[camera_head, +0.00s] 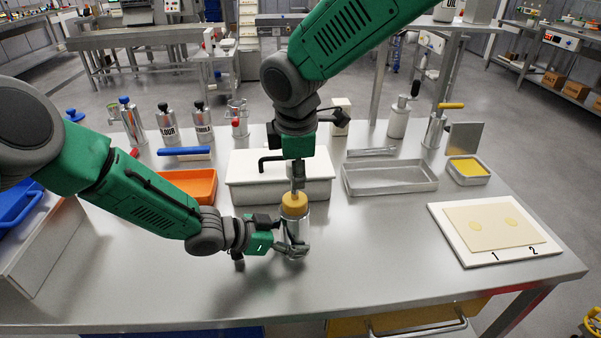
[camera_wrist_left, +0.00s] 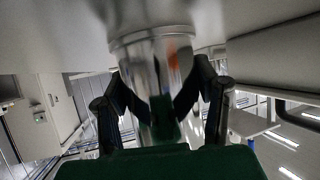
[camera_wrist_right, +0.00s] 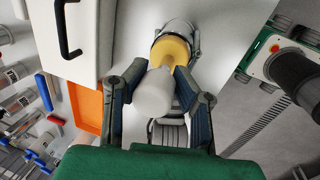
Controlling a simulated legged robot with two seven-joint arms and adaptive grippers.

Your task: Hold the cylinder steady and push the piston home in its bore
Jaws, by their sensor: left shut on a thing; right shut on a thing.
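The shiny metal cylinder (camera_head: 294,230) stands upright near the front middle of the table. My left gripper (camera_head: 292,247) is shut around its lower part; the left wrist view shows the metal wall (camera_wrist_left: 155,65) between the fingers (camera_wrist_left: 163,110). The piston has a yellow head (camera_head: 294,204) at the cylinder's mouth, and part of it shows above the rim. My right gripper (camera_head: 297,182) is above it, shut on the piston. The right wrist view shows the piston's pale grip (camera_wrist_right: 154,95) between the fingers (camera_wrist_right: 155,85), with the yellow head (camera_wrist_right: 172,50) at the cylinder mouth (camera_wrist_right: 180,28). How deep the head sits is hidden.
A white lidded box (camera_head: 245,185) stands close behind the cylinder. An orange tray (camera_head: 190,185) lies to the left and a metal tray (camera_head: 390,178) to the right. A white board (camera_head: 467,258) with a pasta sheet is at the right. The table front is clear.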

